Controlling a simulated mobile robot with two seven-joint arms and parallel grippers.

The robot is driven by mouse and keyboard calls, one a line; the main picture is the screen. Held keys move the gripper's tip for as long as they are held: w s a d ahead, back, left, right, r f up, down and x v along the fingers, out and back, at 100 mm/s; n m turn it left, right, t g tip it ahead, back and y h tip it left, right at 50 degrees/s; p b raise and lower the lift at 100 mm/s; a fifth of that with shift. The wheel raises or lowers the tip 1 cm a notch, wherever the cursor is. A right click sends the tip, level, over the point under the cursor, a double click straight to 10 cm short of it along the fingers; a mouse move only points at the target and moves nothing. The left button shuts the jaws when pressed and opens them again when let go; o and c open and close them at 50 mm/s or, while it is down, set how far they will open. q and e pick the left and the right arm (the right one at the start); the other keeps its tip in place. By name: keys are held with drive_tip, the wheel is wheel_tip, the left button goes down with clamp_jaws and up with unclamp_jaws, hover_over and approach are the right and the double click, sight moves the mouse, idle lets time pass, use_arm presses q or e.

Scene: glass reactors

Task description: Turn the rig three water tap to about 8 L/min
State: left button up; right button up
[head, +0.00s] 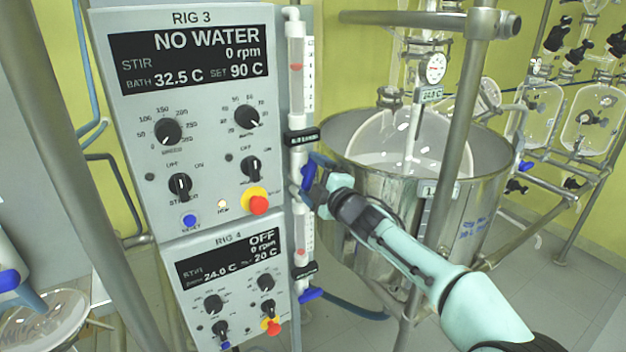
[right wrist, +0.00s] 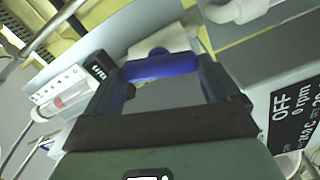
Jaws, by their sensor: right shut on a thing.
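The rig three panel (head: 192,120) stands at the left of the head view, and its display (head: 190,57) reads "NO WATER", 0 rpm, bath 32.5 C, set 90 C. Its upright flow tube (head: 297,90) is on the panel's right edge, with a red float (head: 297,67) around mid-tube; the scale figures are too small to read. My right gripper (head: 314,181) is at the tap below this tube. It is shut on the blue tap handle (right wrist: 160,66), which lies between the two fingers in the right wrist view. The gripper partly hides the tap in the head view. My left gripper is not in view.
The rig four panel (head: 225,290) is below, with its own flow tube (head: 302,235) and blue tap (head: 311,294) close under my right gripper. A steel bath (head: 470,215) with a glass vessel and a steel post (head: 462,120) stand to the right, near my right arm.

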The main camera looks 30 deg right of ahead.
idle(0.3)
drive_tip(key=o, duration=0.8)
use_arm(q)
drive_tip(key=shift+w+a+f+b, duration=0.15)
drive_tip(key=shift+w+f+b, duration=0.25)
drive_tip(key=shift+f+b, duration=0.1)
use_arm(e)
drive_tip(key=s, duration=1.3)
drive_tip(key=shift+s+a, duration=0.2)
drive_tip(key=shift+a, duration=0.2)
